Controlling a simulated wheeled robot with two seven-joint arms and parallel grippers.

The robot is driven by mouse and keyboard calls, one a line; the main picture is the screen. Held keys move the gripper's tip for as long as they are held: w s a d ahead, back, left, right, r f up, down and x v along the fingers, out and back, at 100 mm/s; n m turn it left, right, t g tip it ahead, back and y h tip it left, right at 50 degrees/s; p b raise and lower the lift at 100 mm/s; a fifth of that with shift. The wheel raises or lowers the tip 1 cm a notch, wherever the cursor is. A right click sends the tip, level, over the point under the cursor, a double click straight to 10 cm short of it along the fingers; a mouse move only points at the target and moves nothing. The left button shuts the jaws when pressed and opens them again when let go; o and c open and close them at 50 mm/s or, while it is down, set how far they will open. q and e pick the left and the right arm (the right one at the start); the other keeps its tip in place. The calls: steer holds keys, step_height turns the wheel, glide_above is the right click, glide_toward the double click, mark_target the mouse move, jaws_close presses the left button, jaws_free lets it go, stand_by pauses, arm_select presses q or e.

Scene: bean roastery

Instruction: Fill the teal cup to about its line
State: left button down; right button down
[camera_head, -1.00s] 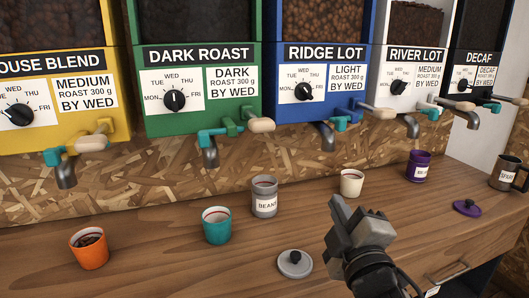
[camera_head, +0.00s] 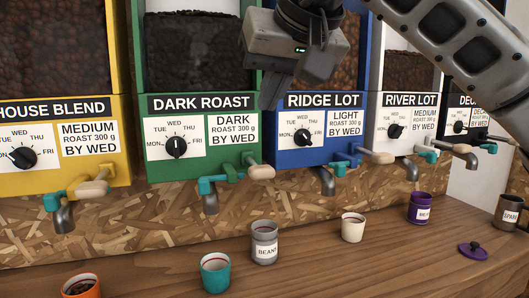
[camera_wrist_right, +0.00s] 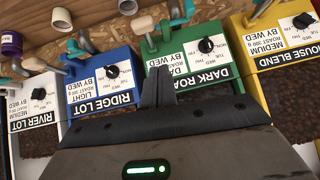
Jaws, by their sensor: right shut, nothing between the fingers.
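The teal cup (camera_head: 215,273) stands upright on the counter, below and in front of the Dark Roast spout (camera_head: 210,203). Its pale inside shows a reddish line; no beans are visible in it. The green Dark Roast dispenser (camera_head: 202,80) has a round black knob (camera_head: 176,147) and a teal valve with a pale handle (camera_head: 261,172). My right gripper (camera_head: 268,97) is shut and empty, raised in front of the gap between Dark Roast and Ridge Lot. In the right wrist view the closed fingers (camera_wrist_right: 157,85) point towards the Dark Roast front. My left gripper is not in view.
An orange cup with beans (camera_head: 81,287) stands at left. A grey canister (camera_head: 264,243), a cream cup (camera_head: 352,228), a purple canister (camera_head: 420,208), a purple lid (camera_head: 473,250) and a dark mug (camera_head: 508,213) stand along the counter. Spouts and handles stick out above it.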

steer(key=shift+d+r+h, duration=0.4)
steer(key=shift+d+r, duration=0.1)
steer(key=shift+d, duration=0.2)
steer(key=p, duration=0.1)
glide_above(255, 166)
steer(key=s+d, duration=0.2)
step_height(255, 166, down, 7)
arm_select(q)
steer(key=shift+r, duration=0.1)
arm_select(e)
steer(key=f, duration=0.4)
steer(key=shift+w+a, duration=0.1)
steer(key=shift+a, duration=0.1)
